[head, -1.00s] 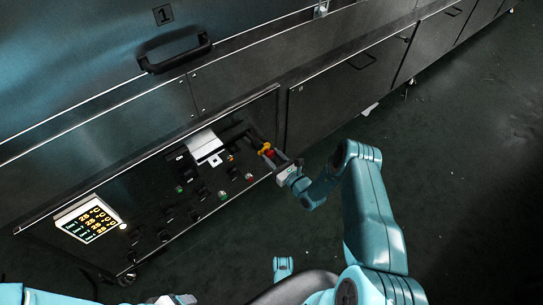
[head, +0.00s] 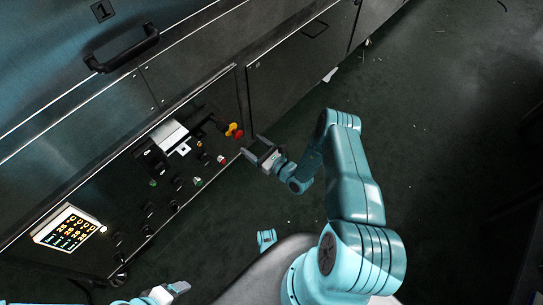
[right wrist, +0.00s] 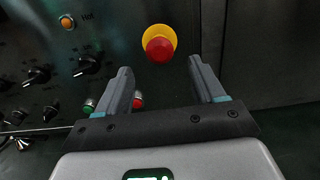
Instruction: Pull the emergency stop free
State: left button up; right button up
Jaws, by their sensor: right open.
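The emergency stop (head: 238,133) is a red mushroom button on a yellow base at the right end of the dark control panel. In the right wrist view the emergency stop (right wrist: 159,46) shows beyond the fingertips, between the lines of the two fingers. My right gripper (head: 252,147) is open and empty, a short way right of and below the button, apart from it. In the right wrist view both fingers of my right gripper (right wrist: 158,66) are spread with nothing between them. At the bottom edge, part of my left gripper (head: 180,287) shows; its jaws are unclear.
The control panel (head: 130,205) holds several black knobs, small green and red buttons and a lit yellow display (head: 68,229). A white box (head: 170,136) sticks out left of the stop. A black handle (head: 122,50) is above. Open floor (head: 440,130) lies to the right.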

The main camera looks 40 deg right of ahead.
jog(key=s+p, duration=0.1)
jog(key=s, duration=0.9)
jog(key=shift+s+d+p, duration=0.2)
jog(key=shift+d+p, duration=0.15)
jog(key=shift+p, duration=0.05)
